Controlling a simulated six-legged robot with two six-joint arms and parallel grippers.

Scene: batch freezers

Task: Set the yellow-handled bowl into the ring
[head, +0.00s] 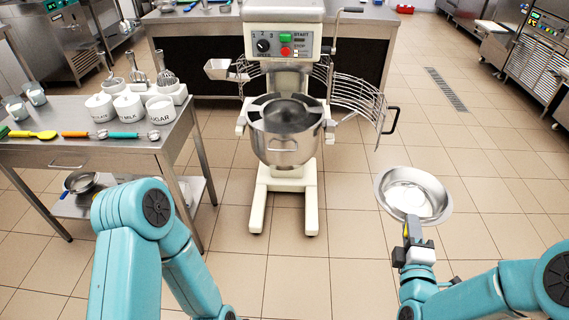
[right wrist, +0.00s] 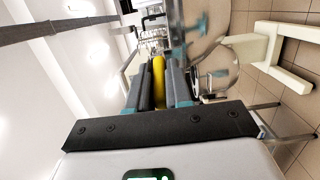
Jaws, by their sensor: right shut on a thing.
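The shiny steel bowl (head: 413,195) is held out at the right of the head view, over open floor and right of the mixer. My right gripper (head: 412,238) is shut on its handle. The yellow handle (right wrist: 158,75) shows between the fingers in the right wrist view (right wrist: 160,85). The mixer (head: 285,60) stands at the centre, with a steel vessel (head: 288,150) at its front. A pale ring-like support (head: 241,126) appears to go around the vessel; its full shape is unclear. My left arm shows at the lower left, but its gripper is out of view.
The wire guard (head: 355,100) stands swung out on the mixer's right, between it and the bowl. A steel table (head: 90,155) at left carries white canisters (head: 130,107) and coloured utensils. The mixer's legs (head: 309,200) reach forward over tiles. Floor at right is clear.

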